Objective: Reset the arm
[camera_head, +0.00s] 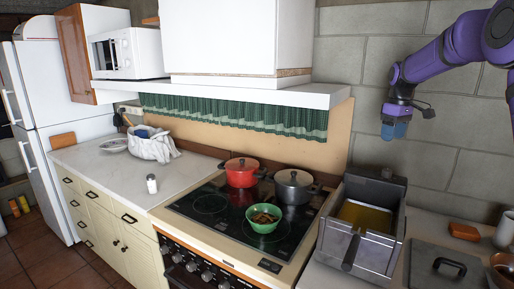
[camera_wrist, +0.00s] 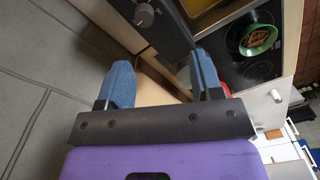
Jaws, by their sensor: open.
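My gripper (camera_head: 394,130) is at the upper right in the head view, at the end of my purple arm, pointing down. It hangs in the air above the deep fryer, with blue fingertips. In the wrist view my gripper (camera_wrist: 162,82) has its two blue fingers spread apart, with nothing between them.
A deep fryer (camera_head: 396,248) with yellow oil stands right of the stove (camera_head: 212,235). The stove bears a red pot (camera_head: 241,178), a grey pot (camera_head: 294,190) and a green bowl (camera_head: 263,226). A white cabinet and shelf (camera_head: 230,90) hang above. Stone wall (camera_head: 348,65) lies behind.

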